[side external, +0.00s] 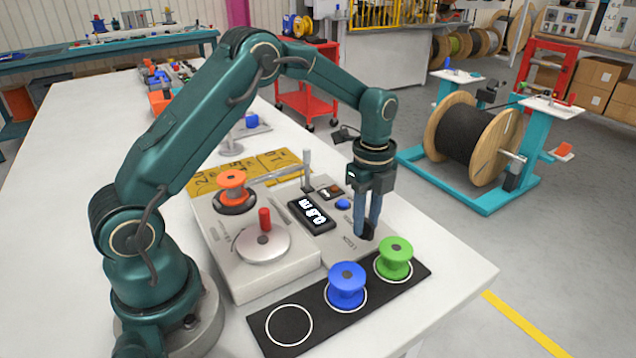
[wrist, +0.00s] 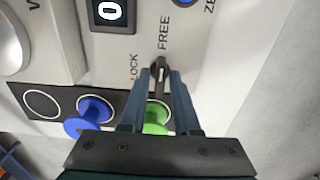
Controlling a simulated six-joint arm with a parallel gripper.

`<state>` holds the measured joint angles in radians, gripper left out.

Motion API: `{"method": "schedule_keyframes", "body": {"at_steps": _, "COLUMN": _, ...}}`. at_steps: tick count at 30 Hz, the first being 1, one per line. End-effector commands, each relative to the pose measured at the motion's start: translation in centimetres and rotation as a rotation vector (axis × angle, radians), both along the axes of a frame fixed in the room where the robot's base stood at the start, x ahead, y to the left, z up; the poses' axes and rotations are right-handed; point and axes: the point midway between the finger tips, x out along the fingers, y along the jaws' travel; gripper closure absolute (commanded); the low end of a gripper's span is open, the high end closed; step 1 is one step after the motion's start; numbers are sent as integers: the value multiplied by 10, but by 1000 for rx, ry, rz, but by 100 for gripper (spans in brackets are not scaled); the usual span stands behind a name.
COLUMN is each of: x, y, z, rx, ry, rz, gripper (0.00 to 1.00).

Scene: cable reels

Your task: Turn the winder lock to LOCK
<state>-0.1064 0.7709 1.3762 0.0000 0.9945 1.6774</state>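The winder lock (wrist: 160,66) is a small black knob on the winder's light grey panel. In the wrist view it points up toward the printed word FREE, with the word LOCK to its left. In the side view the dark knob (side external: 367,232) is partly hidden by my fingers. My gripper (wrist: 162,74) points down at the panel with its two blue-grey fingers on either side of the knob. The gripper, also in the side view (side external: 367,222), looks open, with a narrow gap between the fingers. Contact with the knob is not clear.
A blue spool (side external: 347,286) and a green spool (side external: 395,258) stand on a black strip (side external: 262,318) close in front of the knob. The panel also carries a display (side external: 312,214), a blue button (side external: 343,204), a red-handled crank disc (side external: 262,244) and an orange spool (side external: 233,186).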

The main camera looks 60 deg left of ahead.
Motion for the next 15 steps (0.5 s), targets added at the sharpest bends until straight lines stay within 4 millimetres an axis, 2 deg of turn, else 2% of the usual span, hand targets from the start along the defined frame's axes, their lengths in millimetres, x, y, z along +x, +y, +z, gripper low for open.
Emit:
{"method": "schedule_keyframes", "body": {"at_steps": 1, "x": 0, "y": 0, "z": 0, "rx": 0, "ry": 0, "rz": 0, "gripper": 93}}
{"method": "schedule_keyframes", "body": {"at_steps": 2, "x": 0, "y": 0, "z": 0, "rx": 0, "ry": 0, "rz": 0, "gripper": 100}}
{"method": "schedule_keyframes", "body": {"at_steps": 8, "x": 0, "y": 0, "z": 0, "rx": 0, "ry": 0, "rz": 14, "gripper": 100}}
{"method": "schedule_keyframes", "body": {"at_steps": 11, "x": 0, "y": 0, "z": 0, "rx": 0, "ry": 0, "rz": 101, "gripper": 100}}
{"method": "schedule_keyframes", "body": {"at_steps": 15, "x": 0, "y": 0, "z": 0, "rx": 0, "ry": 0, "rz": 302, "gripper": 100}}
